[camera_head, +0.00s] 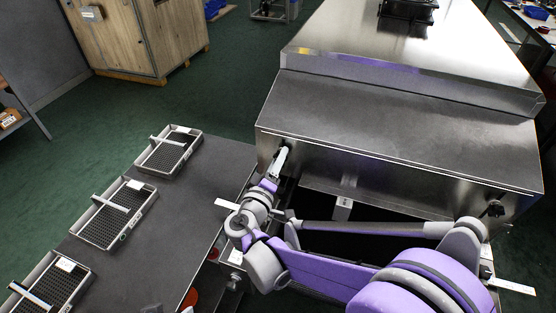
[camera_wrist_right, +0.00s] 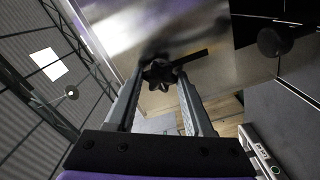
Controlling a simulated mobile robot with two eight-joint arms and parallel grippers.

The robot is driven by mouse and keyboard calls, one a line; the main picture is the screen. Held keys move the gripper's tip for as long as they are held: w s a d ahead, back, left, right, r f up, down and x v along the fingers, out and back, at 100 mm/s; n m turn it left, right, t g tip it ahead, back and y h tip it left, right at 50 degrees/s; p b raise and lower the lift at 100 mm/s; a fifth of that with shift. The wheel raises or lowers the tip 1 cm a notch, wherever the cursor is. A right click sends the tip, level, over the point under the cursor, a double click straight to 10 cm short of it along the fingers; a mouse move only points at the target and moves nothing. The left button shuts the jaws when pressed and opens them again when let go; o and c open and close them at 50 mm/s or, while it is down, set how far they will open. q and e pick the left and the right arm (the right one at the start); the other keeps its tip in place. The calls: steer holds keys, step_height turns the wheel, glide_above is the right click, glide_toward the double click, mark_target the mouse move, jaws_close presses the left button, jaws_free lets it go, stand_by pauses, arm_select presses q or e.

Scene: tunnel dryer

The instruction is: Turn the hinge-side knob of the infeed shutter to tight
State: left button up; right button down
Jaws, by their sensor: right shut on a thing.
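The infeed shutter (camera_head: 390,165) is the shiny metal front below the dryer's hood. A black lobed knob (camera_wrist_right: 158,74) sits on the metal panel in the right wrist view, with a dark bar beside it. My right gripper (camera_head: 281,158) reaches the panel's left end and is shut on this knob; its fingertips (camera_wrist_right: 156,78) stand on either side of it. In the head view the gripper mostly hides the knob. A second black knob (camera_head: 493,208) is at the panel's right end. I cannot tell from the pictures which end is hinged. My left gripper is not in view.
A dark table (camera_head: 190,215) with several mesh trays (camera_head: 168,150) stands at the left, close to my right arm. The dark dryer opening (camera_head: 370,240) lies below the panel, partly behind my arm. A wooden cabinet (camera_head: 145,40) stands farther back; green floor between is clear.

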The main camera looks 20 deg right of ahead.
steer(key=shift+c, duration=1.5)
jaws_free()
steer(key=v, duration=1.1)
steer(key=shift+w, duration=0.1)
